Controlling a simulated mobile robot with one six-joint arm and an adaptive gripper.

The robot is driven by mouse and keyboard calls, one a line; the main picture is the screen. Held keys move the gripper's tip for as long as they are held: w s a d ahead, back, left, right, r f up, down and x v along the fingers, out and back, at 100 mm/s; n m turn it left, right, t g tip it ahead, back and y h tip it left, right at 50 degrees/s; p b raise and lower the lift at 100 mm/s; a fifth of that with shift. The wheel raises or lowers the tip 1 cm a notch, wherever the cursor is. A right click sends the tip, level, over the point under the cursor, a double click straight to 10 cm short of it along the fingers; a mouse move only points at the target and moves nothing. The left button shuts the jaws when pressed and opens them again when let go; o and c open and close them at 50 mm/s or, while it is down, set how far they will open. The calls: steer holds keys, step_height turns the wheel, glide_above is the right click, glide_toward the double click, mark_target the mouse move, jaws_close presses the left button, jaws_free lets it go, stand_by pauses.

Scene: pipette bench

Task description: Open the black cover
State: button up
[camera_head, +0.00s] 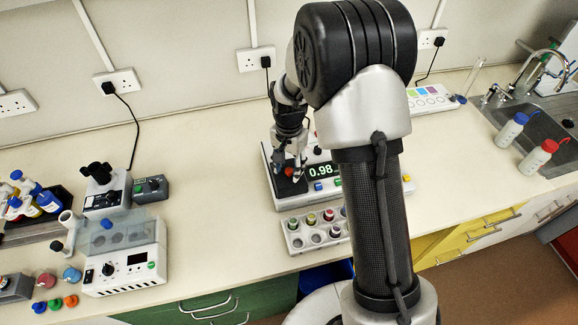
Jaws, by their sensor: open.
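My gripper (291,165) points down at the left part of a white bench device with a lit display reading 0.98 (321,170). The jaws are open around or just above a small red knob (289,172); I cannot tell whether they touch it. Under the knob is a dark panel (291,187) on the device, which looks like the black cover. It lies flat, so it appears shut. My arm hides the right part of the device, and the gripper hides part of the panel.
A rack with coloured-cap vials (303,238) stands in front of the device. At the left are a white machine with a clear lid (126,250) and a bottle tray (28,225). A sink with two bottles (538,157) is at the right. The bench left of the device is clear.

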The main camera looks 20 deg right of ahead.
jaws_close()
stand_by(0.5)
